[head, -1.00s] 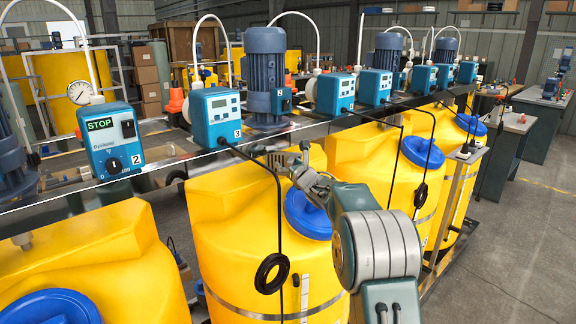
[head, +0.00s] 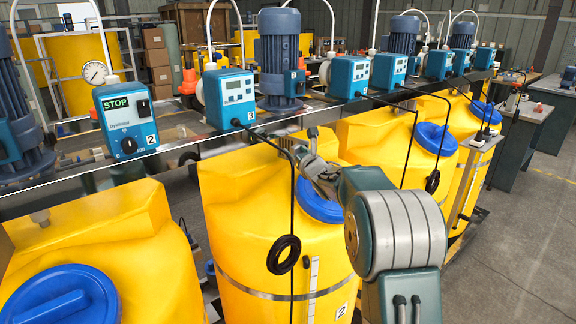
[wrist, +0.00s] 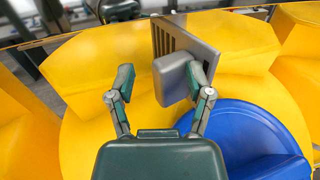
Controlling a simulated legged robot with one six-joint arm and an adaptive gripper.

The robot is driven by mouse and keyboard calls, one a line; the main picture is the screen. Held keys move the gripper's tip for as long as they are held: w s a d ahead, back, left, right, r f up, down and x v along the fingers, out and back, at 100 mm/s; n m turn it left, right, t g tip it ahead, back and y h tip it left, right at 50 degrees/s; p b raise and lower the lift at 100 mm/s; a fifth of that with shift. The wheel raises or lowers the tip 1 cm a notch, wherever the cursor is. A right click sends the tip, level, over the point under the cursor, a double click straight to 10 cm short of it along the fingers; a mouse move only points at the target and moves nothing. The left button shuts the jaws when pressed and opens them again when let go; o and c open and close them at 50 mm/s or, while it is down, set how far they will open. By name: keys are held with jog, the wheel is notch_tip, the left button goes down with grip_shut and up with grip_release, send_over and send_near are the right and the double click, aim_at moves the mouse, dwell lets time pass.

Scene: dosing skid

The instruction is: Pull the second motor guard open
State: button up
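A grey slotted panel (wrist: 184,40) stands edge-on in the wrist view, with a grey block (wrist: 173,79) on its near side. It looks like a motor guard with its handle, but I cannot tell which number it bears. My gripper (wrist: 160,82) is open around the block. The block is close to the right finger, possibly touching it; a clear gap separates it from the left finger. In the head view my gripper (head: 312,160) is above the yellow tank, below the rail. The guard is hard to make out there.
A yellow tank (head: 245,215) with a blue lid (head: 318,203) lies beneath my gripper. A black cable coil (head: 284,255) hangs in front. Blue pumps (head: 230,98) and a motor (head: 279,50) line the metal rail (head: 200,150). The aisle floor (head: 520,230) at right is clear.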

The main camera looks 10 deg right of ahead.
jog(key=s+a, duration=0.4)
jog(key=s, duration=0.3)
jog(key=shift+s, duration=0.35)
dwell(0.6)
jog(key=s+d, duration=0.1)
jog(key=s, duration=1)
jog(key=shift+s+d+f, duration=0.15)
jog(key=shift+s+d, duration=0.2)
jog(key=shift+d, duration=0.05)
